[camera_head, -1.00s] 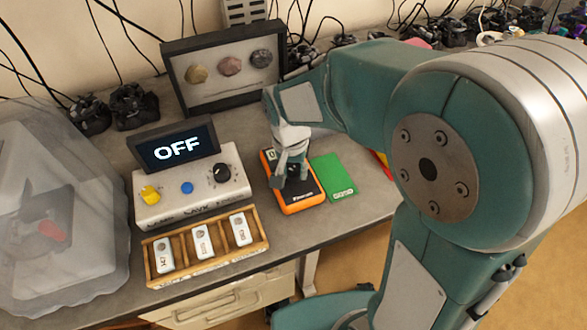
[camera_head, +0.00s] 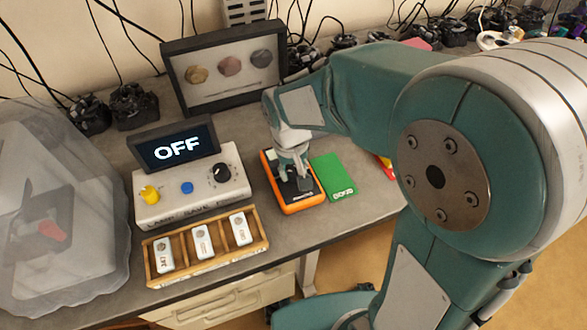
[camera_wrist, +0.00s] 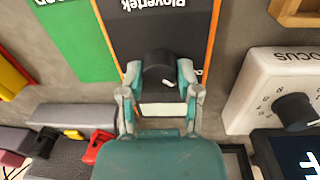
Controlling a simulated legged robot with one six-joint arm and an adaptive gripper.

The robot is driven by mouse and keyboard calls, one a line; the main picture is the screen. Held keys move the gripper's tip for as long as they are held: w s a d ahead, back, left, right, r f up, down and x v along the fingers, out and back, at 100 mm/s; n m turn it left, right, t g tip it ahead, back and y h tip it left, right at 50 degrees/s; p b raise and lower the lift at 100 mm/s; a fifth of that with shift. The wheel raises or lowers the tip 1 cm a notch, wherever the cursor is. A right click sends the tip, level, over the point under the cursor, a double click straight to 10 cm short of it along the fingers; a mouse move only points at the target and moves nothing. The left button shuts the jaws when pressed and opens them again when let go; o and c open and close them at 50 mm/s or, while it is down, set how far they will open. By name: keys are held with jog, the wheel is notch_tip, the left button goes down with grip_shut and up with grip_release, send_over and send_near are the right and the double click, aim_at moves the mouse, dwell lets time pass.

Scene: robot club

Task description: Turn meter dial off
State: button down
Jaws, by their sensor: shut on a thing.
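The meter (camera_head: 302,204) is an orange-edged black box lying on the grey table; it also shows in the wrist view (camera_wrist: 208,40). Its black dial (camera_wrist: 159,68) has a white mark pointing toward the right in the wrist view. My gripper (camera_head: 293,176) is over the meter from above. In the wrist view my gripper (camera_wrist: 160,88) has its two fingers on either side of the dial, shut on it. The fingers partly hide the dial's sides. In the head view the dial is mostly hidden by my gripper.
A green card (camera_head: 333,178) lies right of the meter. A framed display (camera_head: 221,99) stands behind. A translucent cover (camera_head: 90,190) is far left.

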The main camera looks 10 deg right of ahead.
aim_at(290, 173)
jog(key=shift+n, duration=1.3)
jog(key=shift+f, duration=0.1)
jog(key=shift+c, duration=1.5)
grip_release()
jog(key=shift+a, duration=0.1)
notch_tip(290, 173, up, 12)
jog(key=shift+s+a, duration=0.15)
jog(key=shift+a, duration=0.2)
